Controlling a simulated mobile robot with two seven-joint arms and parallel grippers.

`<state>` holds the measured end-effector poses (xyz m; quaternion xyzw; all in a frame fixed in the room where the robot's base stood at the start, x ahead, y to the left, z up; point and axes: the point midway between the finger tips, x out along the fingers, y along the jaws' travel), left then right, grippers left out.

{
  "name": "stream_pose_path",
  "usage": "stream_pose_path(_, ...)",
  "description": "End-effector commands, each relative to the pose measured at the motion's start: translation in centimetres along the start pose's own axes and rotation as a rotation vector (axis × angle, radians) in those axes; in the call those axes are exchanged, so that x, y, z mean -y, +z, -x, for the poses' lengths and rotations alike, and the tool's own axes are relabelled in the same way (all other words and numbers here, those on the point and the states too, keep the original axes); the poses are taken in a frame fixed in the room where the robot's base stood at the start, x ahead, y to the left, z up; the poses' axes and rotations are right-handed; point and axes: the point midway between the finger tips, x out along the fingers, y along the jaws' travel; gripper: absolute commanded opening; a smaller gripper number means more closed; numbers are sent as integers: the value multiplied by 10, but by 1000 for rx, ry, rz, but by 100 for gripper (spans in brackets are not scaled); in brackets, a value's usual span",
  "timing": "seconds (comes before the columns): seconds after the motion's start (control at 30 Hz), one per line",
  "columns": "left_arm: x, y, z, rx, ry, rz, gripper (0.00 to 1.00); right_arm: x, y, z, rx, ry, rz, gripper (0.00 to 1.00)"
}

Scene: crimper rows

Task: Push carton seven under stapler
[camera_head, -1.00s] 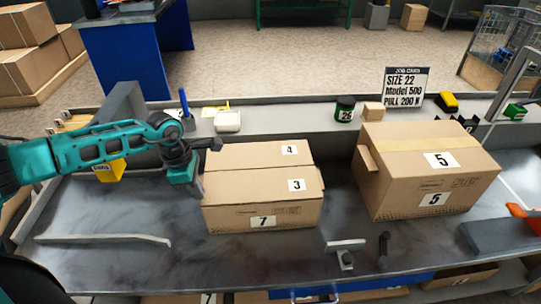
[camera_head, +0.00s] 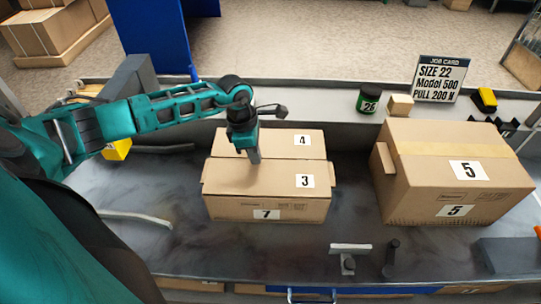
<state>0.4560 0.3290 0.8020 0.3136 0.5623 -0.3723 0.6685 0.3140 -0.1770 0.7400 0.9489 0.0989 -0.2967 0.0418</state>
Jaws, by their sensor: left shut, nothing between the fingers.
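Carton seven (camera_head: 230,207) is a brown box on the dark bench, with 7 on its front and 3 and 4 on its top flaps. My left gripper (camera_head: 254,157) points down at the carton's top near the centre seam, shut and empty. Whether it touches the carton I cannot tell. No stapler is clearly recognisable in view. My right gripper is not in view.
A larger carton marked 5 (camera_head: 400,194) stands to the right. A small metal fixture (camera_head: 348,264) and a dark knob (camera_head: 391,262) sit at the front edge. A job card (camera_head: 440,78) and a green jar (camera_head: 369,100) stand on the back ledge. Bench left of the carton is mostly clear.

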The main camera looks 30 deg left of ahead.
Motion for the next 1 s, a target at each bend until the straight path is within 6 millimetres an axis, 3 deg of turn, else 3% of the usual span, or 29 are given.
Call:
stream_pose_path(0.1, 0, 26, -3, 2, -2, 0, 0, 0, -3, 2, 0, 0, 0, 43)
stream_pose_path(0.23, 0, 43, -7, 0, -2, 1, 0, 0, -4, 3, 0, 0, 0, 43)
stream_pose_path(0.37, 0, 37, -23, -3, 0, 1, 0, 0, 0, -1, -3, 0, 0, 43)
stream_pose_path(0.83, 1, 34, -26, -6, -2, 2, 0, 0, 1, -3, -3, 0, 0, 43)
stream_pose_path(1.0, -8, 18, -27, -15, -2, 5, 0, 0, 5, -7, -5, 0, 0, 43)
